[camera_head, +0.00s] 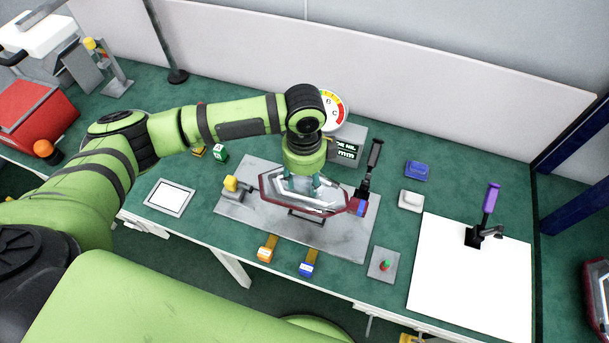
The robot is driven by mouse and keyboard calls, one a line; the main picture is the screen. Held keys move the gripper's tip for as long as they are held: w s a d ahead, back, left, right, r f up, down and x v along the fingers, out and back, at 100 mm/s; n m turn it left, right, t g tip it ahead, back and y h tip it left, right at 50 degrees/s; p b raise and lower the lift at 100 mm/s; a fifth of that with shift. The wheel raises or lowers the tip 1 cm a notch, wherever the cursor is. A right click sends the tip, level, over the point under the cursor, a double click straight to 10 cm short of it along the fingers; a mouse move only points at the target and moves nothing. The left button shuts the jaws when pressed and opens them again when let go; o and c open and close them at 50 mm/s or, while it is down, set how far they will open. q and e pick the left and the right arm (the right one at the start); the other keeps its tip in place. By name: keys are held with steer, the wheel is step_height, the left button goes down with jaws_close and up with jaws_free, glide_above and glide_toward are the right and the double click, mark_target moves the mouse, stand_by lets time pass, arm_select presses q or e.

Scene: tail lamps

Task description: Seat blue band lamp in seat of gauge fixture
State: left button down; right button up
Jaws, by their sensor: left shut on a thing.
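The blue band lamp (335,206) is a long lamp with a dark red rim and a blue patch at its right end. It is over the middle of the gauge fixture, a grey plate (340,240) on the green bench. My left gripper (303,188) comes down from above and is shut on the lamp. The lamp and gripper hide most of the seat; a dark frame part shows below the lamp's front edge. I cannot tell whether the lamp touches the seat. My right gripper is not in view.
A black-handled clamp (374,155) stands at the fixture's right, close to the lamp's end. A yellow-tipped clamp (231,185) is at its left. A dial gauge (333,108) stands behind. A white board with a purple-handled clamp (489,200) is at right. Another lamp (597,290) shows at the right edge.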

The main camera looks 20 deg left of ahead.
mark_target(305, 190)
arm_select(q)
steer(key=shift+r, duration=0.15)
step_height(305, 190, down, 4)
steer(key=shift+f+b, duration=0.25)
steer(key=shift+b, duration=0.55)
steer(key=shift+f, duration=0.7)
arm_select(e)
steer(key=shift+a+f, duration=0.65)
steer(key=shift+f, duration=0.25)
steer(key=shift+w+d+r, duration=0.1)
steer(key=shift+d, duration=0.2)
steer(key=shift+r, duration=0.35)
arm_select(q)
steer(key=shift+r+p, duration=0.1)
steer(key=shift+p, duration=0.3)
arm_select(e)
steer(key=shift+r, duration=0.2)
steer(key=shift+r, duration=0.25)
